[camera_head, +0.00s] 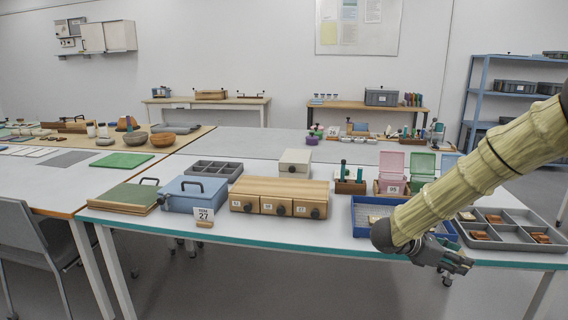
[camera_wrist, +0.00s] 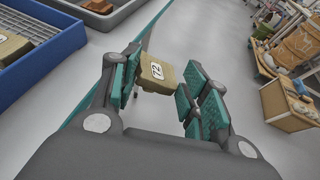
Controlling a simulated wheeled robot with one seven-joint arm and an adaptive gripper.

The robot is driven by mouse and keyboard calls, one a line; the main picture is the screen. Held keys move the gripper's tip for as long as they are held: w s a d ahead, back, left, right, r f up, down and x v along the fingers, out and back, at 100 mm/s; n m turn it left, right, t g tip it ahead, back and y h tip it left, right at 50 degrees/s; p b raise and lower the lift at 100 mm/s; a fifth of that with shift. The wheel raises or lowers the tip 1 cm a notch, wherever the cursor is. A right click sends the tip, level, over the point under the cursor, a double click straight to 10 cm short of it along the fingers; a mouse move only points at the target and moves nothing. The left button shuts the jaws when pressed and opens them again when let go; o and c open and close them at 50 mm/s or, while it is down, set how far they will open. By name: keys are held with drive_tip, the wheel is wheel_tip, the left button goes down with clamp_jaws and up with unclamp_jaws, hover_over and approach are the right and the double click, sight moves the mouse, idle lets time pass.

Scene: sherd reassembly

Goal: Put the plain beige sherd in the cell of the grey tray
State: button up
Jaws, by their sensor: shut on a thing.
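My gripper (camera_head: 462,263) is in front of the table's right part, beyond its front edge. In the wrist view my gripper (camera_wrist: 160,88) is shut on a plain beige sherd (camera_wrist: 157,74) with a white label. The sherd sits toward the fingertips, over the floor. In the head view I cannot make the sherd out. The grey tray (camera_head: 515,264) lies on the table to the right of my gripper. Several of its cells hold brown sherds, and some look bare. A corner of it shows in the wrist view (camera_wrist: 118,17).
A blue tray (camera_head: 357,231) stands left of the grey tray, partly behind my arm. Another beige sherd (camera_wrist: 10,45) lies in it. A wooden drawer box (camera_head: 278,196), a blue case (camera_head: 193,193) and pink and green boxes stand along the table.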

drive_tip(key=w+a+f+n+t+y, duration=0.2)
drive_tip(key=a+f+n+t, duration=0.15)
drive_tip(key=a, duration=0.45)
drive_tip(key=w+a+f+n+t+y, duration=0.1)
drive_tip(key=a+f+n+t, duration=0.1)
drive_tip(key=a+n+t, duration=0.4)
drive_tip(key=s+a+r+n+t+y, duration=0.15)
drive_tip(key=a+n+t+y, duration=0.35)
drive_tip(key=a, duration=1.3)
drive_tip(key=s+f+n+y+p, duration=0.3)
drive_tip(key=s+p, duration=0.6)
drive_tip(key=p, duration=0.8)
drive_tip(key=shift+s+d+n+g+y+p, duration=0.15)
drive_tip(key=shift+s+n+g+y+p, duration=0.25)
drive_tip(key=shift+y, duration=0.8)
drive_tip(key=shift+s+f, duration=0.1)
drive_tip(key=shift+f, duration=0.05)
